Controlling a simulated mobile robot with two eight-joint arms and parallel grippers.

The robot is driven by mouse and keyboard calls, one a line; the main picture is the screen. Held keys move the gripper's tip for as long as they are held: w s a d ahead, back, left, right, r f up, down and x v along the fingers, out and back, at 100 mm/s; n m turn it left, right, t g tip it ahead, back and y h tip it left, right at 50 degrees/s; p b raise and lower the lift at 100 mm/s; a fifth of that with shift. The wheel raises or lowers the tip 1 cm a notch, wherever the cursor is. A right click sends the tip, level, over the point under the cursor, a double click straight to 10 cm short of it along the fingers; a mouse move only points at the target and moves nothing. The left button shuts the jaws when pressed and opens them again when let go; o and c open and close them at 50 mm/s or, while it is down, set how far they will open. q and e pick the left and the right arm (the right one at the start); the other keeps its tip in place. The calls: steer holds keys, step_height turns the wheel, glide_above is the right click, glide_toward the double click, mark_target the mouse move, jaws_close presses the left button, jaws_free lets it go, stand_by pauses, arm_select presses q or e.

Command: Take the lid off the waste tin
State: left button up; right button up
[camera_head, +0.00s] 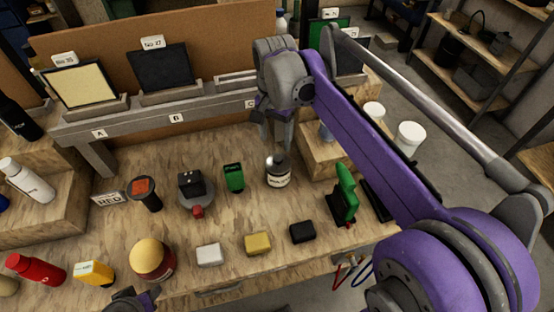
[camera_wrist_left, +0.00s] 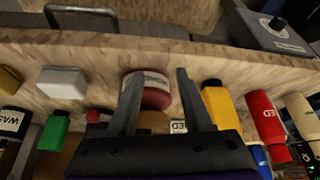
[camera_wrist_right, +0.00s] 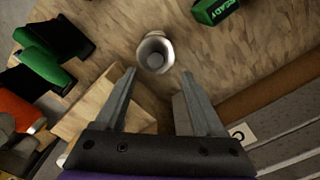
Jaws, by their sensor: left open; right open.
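The waste tin (camera_head: 279,180) is a small pale can with a dark-lettered label, upright on the wooden bench. Its grey metal lid (camera_head: 277,161) is on top; the lid also shows in the right wrist view (camera_wrist_right: 154,56). Part of the tin's label shows at the left edge of the left wrist view (camera_wrist_left: 11,122). My right gripper (camera_head: 276,142) is open and empty above the tin, fingers pointing down, apart from the lid. My left gripper (camera_wrist_left: 158,75) is open and empty near the bench front, by the round red jar with a yellow top (camera_head: 151,256).
A green block (camera_head: 234,177) stands just left of the tin, and a green upright tool (camera_head: 345,195) is to its right. White (camera_head: 209,254), yellow (camera_head: 258,243) and black (camera_head: 302,232) blocks lie in front. A slotted rack (camera_head: 205,110) runs behind.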

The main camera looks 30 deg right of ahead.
mark_target(278, 157)
steer(key=shift+s+a+f, duration=0.1)
steer(key=shift+f, duration=0.75)
steer(key=f, duration=0.2)
steer(key=d+f, duration=0.1)
steer(key=f, duration=0.1)
steer(key=shift+s+f, duration=0.1)
steer(key=shift+f, duration=0.05)
steer(key=shift+a+f, duration=0.1)
steer(key=shift+f, duration=0.4)
jaws_close()
